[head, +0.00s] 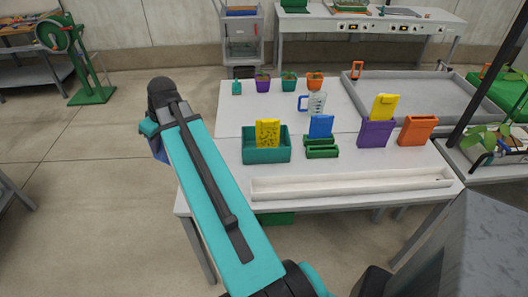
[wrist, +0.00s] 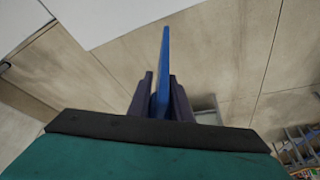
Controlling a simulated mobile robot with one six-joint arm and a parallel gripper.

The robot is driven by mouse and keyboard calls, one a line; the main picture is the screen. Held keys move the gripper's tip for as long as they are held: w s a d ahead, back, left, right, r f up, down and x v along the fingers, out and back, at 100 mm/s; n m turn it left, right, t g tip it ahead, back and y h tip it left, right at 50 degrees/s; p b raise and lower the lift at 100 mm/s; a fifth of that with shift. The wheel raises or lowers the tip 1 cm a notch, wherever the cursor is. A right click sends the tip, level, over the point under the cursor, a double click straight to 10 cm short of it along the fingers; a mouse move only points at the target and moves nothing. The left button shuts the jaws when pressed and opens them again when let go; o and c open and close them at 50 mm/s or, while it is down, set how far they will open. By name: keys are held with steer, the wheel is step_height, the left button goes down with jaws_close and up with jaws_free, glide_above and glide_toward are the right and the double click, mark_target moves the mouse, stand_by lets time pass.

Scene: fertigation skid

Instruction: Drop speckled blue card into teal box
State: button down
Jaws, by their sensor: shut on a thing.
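My gripper (wrist: 163,106) is shut on a blue card (wrist: 164,65), seen nearly edge-on between the dark fingers, so I cannot tell whether its face is speckled. In the head view a bit of blue (head: 160,155) shows beside my arm's far end; the fingers are mostly hidden there. The gripper is left of the table, over the floor. The teal box (head: 266,157) stands on the table to its right, with a speckled yellow card (head: 268,132) upright in it. Another blue card (head: 321,126) stands at the green slotted holder (head: 322,153).
A purple box (head: 375,134) with a yellow card (head: 383,106) and an orange box (head: 416,131) stand farther right. A long white trough (head: 350,187) runs along the table's front. A clear jug (head: 315,104) and small pots (head: 289,83) stand behind. The table's left part (head: 232,122) is bare.

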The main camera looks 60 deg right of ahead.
steer(key=s+d, duration=0.6)
steer(key=d, duration=0.4)
steer(key=s+d+n, duration=0.1)
steer(key=s+d, duration=0.6)
steer(key=d, duration=0.3)
steer(key=s+d+p, duration=0.1)
steer(key=s+d, duration=0.6)
steer(key=d, duration=0.3)
steer(key=shift+d+r+n+y, duration=0.15)
steer(key=shift+r+n+y, duration=0.15)
steer(key=shift+r, duration=0.05)
steer(key=shift+s, duration=0.1)
steer(key=shift+f+p, duration=0.9)
steer(key=shift+f, duration=2.25)
steer(key=shift+f, duration=0.1)
steer(key=shift+f+p, duration=0.6)
steer(key=shift+f, duration=1.15)
steer(key=shift+f+b, duration=0.55)
steer(key=shift+f, duration=0.05)
